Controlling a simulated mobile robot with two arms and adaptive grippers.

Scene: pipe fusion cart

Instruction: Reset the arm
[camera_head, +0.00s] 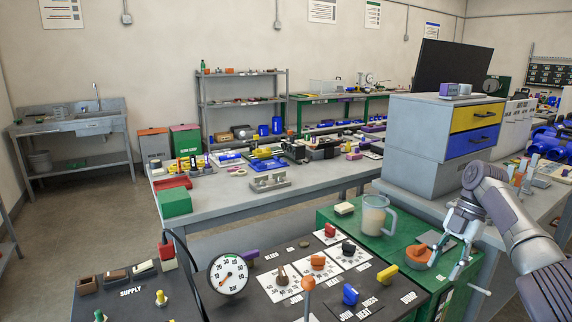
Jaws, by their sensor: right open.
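My right arm (510,225) comes in from the lower right. My right gripper (448,262) is open, its fingers pointing down over the right end of the green-topped cart (400,236). An orange item (418,256) on a dark patch lies just left of the fingers. I cannot tell whether they touch it. Nothing shows between the fingers. My left arm and gripper are out of view.
A clear jug (376,216) stands on the cart, left of the gripper. A dark panel (330,255) with a gauge (228,274), coloured knobs and an orange-topped lever (308,284) fills the front. A grey cabinet (413,146) with yellow and blue drawers stands behind.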

